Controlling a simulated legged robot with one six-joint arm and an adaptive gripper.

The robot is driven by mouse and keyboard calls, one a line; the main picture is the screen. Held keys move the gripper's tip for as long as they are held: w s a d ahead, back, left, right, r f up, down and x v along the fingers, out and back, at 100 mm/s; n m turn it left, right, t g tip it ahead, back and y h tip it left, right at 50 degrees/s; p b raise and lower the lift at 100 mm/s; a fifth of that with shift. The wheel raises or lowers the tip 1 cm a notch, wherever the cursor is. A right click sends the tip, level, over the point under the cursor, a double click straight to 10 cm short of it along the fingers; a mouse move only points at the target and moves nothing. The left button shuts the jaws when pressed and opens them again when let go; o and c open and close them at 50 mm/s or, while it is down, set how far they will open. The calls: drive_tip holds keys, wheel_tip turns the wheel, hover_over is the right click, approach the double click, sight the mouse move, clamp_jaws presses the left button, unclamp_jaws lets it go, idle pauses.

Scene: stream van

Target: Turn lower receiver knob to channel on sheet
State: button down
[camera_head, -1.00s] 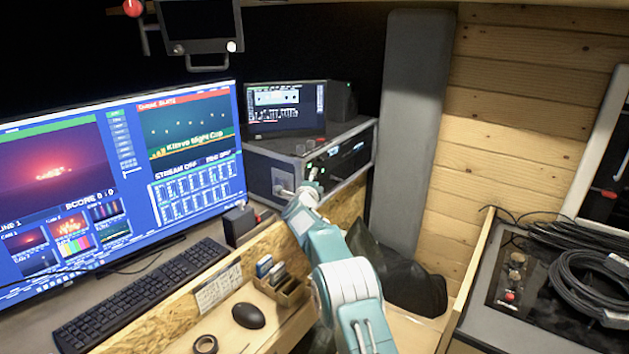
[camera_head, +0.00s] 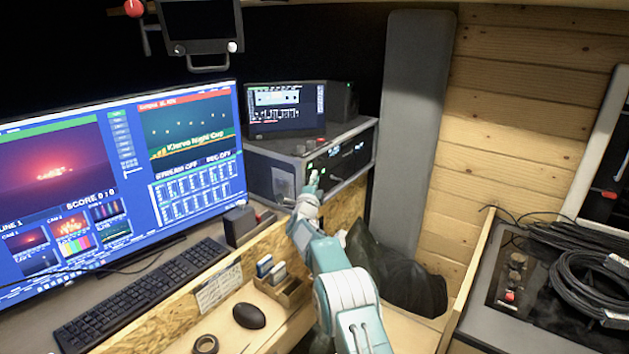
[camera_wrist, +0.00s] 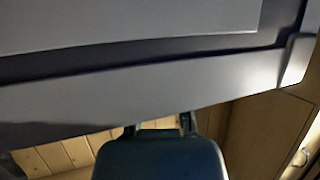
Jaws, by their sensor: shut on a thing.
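The receiver rack (camera_head: 262,178) stands at the back, right of the big monitor, with lit displays on its front. My gripper (camera_head: 313,182) is at the rack's front face, shut on what appears to be a receiver knob. The gripper hides the knob, so I cannot read its setting or tell for certain which knob it is. A printed sheet (camera_head: 217,290) is fixed to the wooden desk front, below the keyboard's right end; its text is too small to read.
A small screen (camera_head: 287,108) stands on the rack. A small dark box (camera_head: 239,226), a keyboard (camera_head: 140,297), a mouse (camera_head: 249,315) and a card holder (camera_head: 290,290) lie left of my arm. A black bag (camera_head: 400,275) is to its right. Coiled cables (camera_head: 590,285) lie far right.

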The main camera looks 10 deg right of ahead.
drive_tip(key=shift+f+n+t, duration=0.2)
drive_tip(key=shift+n+t, duration=0.3)
drive_tip(key=shift+t, duration=0.2)
drive_tip(key=shift+f+n+t, duration=0.15)
drive_tip(key=shift+n+t, duration=0.35)
drive_tip(key=shift+t, duration=0.2)
drive_tip(key=c, duration=0.7)
unclamp_jaws()
drive_tip(key=shift+o, duration=0.5)
drive_tip(key=shift+w, duration=0.1)
drive_tip(key=shift+r, duration=0.15)
drive_tip(key=v, duration=0.7)
drive_tip(key=shift+f, duration=0.3)
